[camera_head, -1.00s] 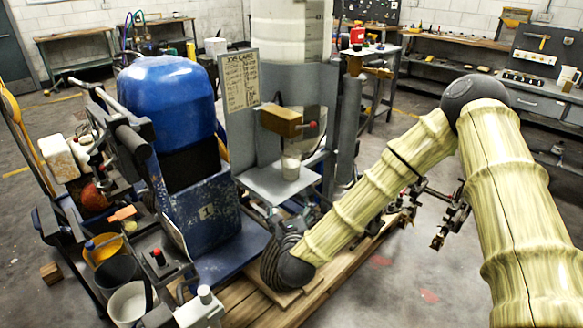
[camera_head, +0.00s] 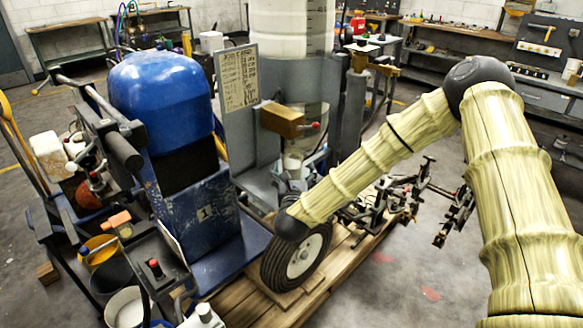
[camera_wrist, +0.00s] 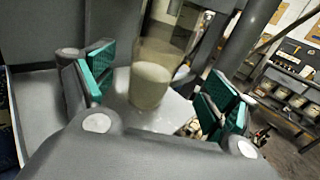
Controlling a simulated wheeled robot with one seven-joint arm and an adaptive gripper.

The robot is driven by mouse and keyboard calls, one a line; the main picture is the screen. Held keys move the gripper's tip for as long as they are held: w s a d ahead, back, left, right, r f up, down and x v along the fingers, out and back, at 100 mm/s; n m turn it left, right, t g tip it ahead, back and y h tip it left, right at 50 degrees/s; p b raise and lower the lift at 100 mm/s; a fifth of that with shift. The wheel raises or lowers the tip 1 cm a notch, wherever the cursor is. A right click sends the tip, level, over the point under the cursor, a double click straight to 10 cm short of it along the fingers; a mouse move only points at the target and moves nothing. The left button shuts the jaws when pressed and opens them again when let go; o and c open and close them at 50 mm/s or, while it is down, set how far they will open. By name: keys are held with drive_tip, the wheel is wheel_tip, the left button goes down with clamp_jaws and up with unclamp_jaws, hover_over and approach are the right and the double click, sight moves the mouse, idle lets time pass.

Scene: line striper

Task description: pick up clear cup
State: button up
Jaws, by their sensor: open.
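The clear cup (camera_wrist: 151,84) stands upright on a grey shelf (camera_wrist: 120,112) in the wrist view, with whitish contents low in it. In the head view the cup (camera_head: 292,163) is small, below a brown block with a red-tipped lever. My gripper (camera_wrist: 161,82) is open, its green-padded fingers to the left and right of the cup in the wrist view. The cup shows beyond and between the fingers; I cannot tell how deep it is between them. In the head view my arm's end is in front of the shelf and the fingers are hard to make out.
The brown block (camera_head: 282,120) juts out just above the cup. A grey post (camera_head: 352,112) stands to the right, a notice board (camera_head: 238,78) and blue machine (camera_head: 162,95) to the left. A black tyre (camera_head: 297,258) stands below my arm on a wooden pallet (camera_head: 240,300).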

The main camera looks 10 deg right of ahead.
sight(292, 162)
drive_tip(key=shift+w+r, duration=0.25)
drive_tip(key=shift+r, duration=0.05)
drive_tip(key=x, duration=0.1)
drive_tip(key=p+x, duration=0.1)
drive_tip(key=x, duration=0.1)
drive_tip(key=shift+w+a+r+p, duration=0.2)
drive_tip(key=shift+w+r+p, duration=0.1)
drive_tip(key=shift+w+p, duration=0.15)
drive_tip(key=shift+w+d, duration=0.15)
drive_tip(key=shift+w, duration=0.15)
drive_tip(key=c, duration=1.4)
